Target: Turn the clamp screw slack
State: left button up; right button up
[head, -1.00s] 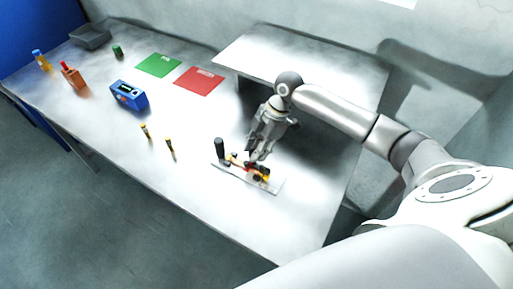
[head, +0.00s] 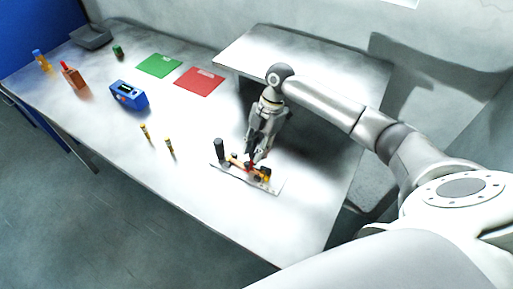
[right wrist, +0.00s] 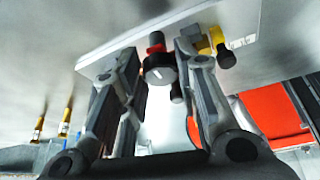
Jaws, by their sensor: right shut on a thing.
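A pale fixture plate (head: 275,187) lies near the table's front right edge, carrying a black upright post (head: 219,149), red and yellow parts and dark knobs. My right gripper (head: 256,157) points down over the middle of it. In the right wrist view, a round black clamp screw knob (right wrist: 160,73) with a white mark sits between my fingers, with a red part (right wrist: 156,42) behind it. The right gripper is shut on this knob. A yellow part (right wrist: 214,38) with a black knob is just right of the fingers. My left gripper is not in view.
Two small yellow-and-dark pieces (head: 169,148) stand left of the plate. A blue device (head: 129,95), red mat (head: 199,82), green mat (head: 159,65), bottles (head: 73,76) and a grey tray (head: 91,37) are farther back. Table between is clear.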

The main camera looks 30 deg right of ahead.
jog(key=o, duration=1)
jog(key=v, duration=1.2)
jog(key=shift+s, duration=0.1)
